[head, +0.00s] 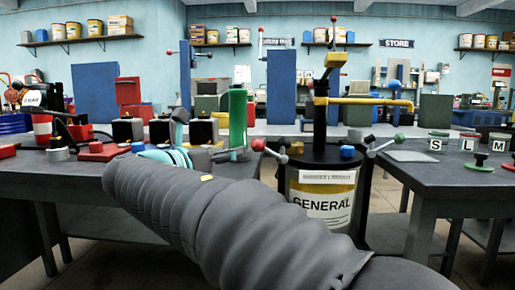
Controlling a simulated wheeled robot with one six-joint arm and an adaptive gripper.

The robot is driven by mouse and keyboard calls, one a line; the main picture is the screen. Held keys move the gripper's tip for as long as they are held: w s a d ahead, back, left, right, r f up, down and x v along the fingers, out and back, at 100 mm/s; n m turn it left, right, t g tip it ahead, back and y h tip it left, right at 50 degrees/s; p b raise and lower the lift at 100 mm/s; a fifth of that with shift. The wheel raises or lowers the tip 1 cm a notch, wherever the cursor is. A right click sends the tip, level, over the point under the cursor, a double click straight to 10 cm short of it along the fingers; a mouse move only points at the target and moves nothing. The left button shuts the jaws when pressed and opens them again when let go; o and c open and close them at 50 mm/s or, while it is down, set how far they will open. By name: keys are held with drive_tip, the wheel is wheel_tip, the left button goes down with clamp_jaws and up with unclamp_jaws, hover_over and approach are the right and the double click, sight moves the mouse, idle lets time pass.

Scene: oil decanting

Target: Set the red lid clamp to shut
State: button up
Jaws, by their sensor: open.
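The drum labelled GENERAL (323,200) stands in the gap between the two tables, with a dark lid (318,157) on top. The red lid clamp (258,145) is at the lid's left side, a short lever with a red ball end that sticks out and up to the left. A similar clamp with a green ball end (399,138) sticks out at the right side. My gripper (193,137) is left of the red clamp and apart from it, above the left table. It is open, partly hidden behind my forearm, and I see nothing held in it.
A yellow-handled pump (320,95) rises from the lid, with a blue knob (347,152) beside it. A green upright post (238,118) stands behind my gripper. The left table (80,180) holds several dark blocks and red items.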

sight(253, 146)
drive_tip(key=x, duration=1.1)
drive_tip(key=shift+w+d+b, duration=0.25)
drive_tip(key=shift+b, duration=0.15)
clamp_jaws()
